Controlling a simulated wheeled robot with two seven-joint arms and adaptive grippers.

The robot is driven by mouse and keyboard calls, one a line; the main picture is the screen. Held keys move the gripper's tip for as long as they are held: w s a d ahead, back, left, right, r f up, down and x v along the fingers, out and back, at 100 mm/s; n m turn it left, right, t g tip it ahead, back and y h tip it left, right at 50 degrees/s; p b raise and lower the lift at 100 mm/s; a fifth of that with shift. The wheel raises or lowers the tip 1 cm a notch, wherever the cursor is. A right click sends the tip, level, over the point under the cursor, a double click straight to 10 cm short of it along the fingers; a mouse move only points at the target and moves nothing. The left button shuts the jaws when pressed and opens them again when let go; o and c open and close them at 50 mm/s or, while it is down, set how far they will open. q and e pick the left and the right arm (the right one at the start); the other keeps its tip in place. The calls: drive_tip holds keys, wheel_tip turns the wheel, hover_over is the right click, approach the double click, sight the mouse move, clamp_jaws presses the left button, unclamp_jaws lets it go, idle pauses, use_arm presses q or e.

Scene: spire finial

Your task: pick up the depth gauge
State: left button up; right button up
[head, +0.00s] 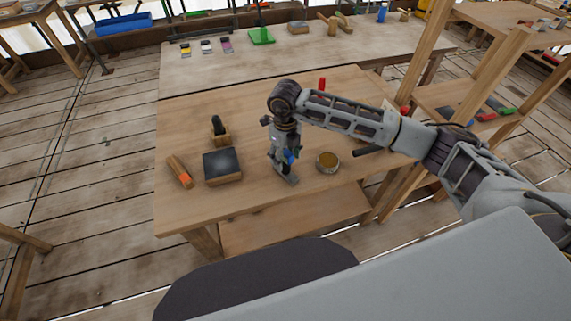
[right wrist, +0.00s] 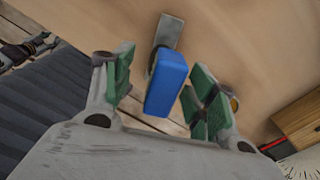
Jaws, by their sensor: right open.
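The depth gauge, as I take it, has a blue body (right wrist: 167,82) and a flat grey metal strip (right wrist: 167,32) in the right wrist view. In the head view, its blue part (head: 290,157) shows beside my gripper and a grey metal foot (head: 288,178) shows below, at the table. My right gripper (head: 284,163) points down over the wooden table (head: 240,205). In the right wrist view it is open (right wrist: 160,90), with green pads on both sides of the blue body. A gap shows on each side. The gripper partly hides the gauge in the head view.
A round tin (head: 327,162) stands close right of the gripper. A dark-topped block (head: 222,167), a small wooden tool (head: 219,131) and an orange-marked wooden piece (head: 180,172) lie to the left. The table front is clear. Wooden posts (head: 425,55) rise at right.

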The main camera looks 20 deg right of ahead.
wheel_tip(320, 180, down, 3)
drive_tip(key=shift+w+d+f, duration=0.1)
drive_tip(key=shift+w, duration=0.05)
use_arm(q)
drive_tip(key=shift+s+d+r, duration=0.1)
drive_tip(key=shift+s+r, duration=0.1)
drive_tip(key=shift+r, duration=0.15)
drive_tip(key=shift+d, duration=0.3)
use_arm(e)
drive_tip(key=c, duration=1.3)
use_arm(q)
drive_tip(key=shift+a, duration=0.2)
use_arm(e)
drive_tip(key=shift+o, duration=0.2)
